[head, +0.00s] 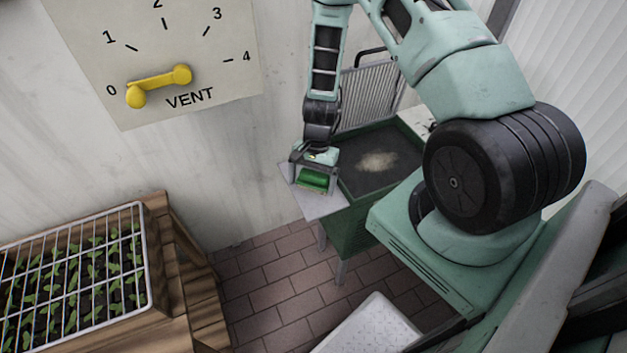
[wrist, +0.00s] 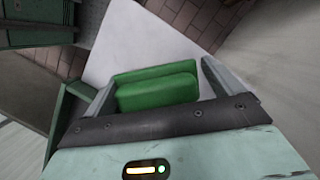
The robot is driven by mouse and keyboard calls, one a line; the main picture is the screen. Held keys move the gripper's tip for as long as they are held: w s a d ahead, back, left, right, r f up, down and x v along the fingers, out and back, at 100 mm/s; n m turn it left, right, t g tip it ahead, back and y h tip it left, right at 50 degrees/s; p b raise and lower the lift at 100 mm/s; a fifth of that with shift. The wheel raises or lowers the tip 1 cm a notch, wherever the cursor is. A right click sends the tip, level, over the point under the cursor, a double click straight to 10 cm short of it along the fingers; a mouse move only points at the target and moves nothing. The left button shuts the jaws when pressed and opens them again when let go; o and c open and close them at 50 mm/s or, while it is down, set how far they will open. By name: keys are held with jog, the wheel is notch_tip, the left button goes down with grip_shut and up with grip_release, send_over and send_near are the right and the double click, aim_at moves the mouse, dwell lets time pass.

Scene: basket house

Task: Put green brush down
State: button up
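The green brush (wrist: 158,88) lies between the two fingers of my gripper (wrist: 160,72) in the wrist view, with its sides close against the fingertips. My gripper appears shut on it. In the head view, the green brush (head: 313,179) shows under my gripper (head: 314,174), over the pale side shelf (head: 322,205) of the green stand. The shelf (wrist: 135,42) spreads beneath and beyond the brush in the wrist view. Whether the brush touches the shelf cannot be told. Its underside is hidden.
A green stand (head: 352,225) with a dark top and a tan patch adjoins the shelf on the right. A wire-covered seedling tray (head: 148,255) sits on a wooden bench at left. A yellow vent lever (head: 160,84) is on the wall. Brick floor lies between.

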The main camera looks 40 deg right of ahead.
jog(key=shift+s+d+f, duration=0.2)
jog(key=shift+s+f, duration=0.2)
jog(key=shift+f, duration=0.05)
jog(key=v, duration=1.3)
notch_tip(320, 180, up, 4)
jog(key=n, duration=0.3)
send_over(301, 183)
jog(key=s+a+r+n, duration=0.3)
jog(key=a+r+n, duration=0.3)
jog(key=a, duration=0.4)
jog(key=s+a+r+n+h, duration=0.1)
jog(key=s+a+r+n, duration=0.3)
jog(key=s, duration=0.4)
jog(key=s+a+r+n+t+h, duration=0.1)
jog(key=s+a+r+n, duration=0.4)
jog(key=s+r+n, duration=0.1)
jog(key=shift+s+r+n, duration=0.15)
jog(key=shift+s+n, duration=0.35)
jog(key=shift+s, duration=0.55)
jog(key=shift+w, duration=0.15)
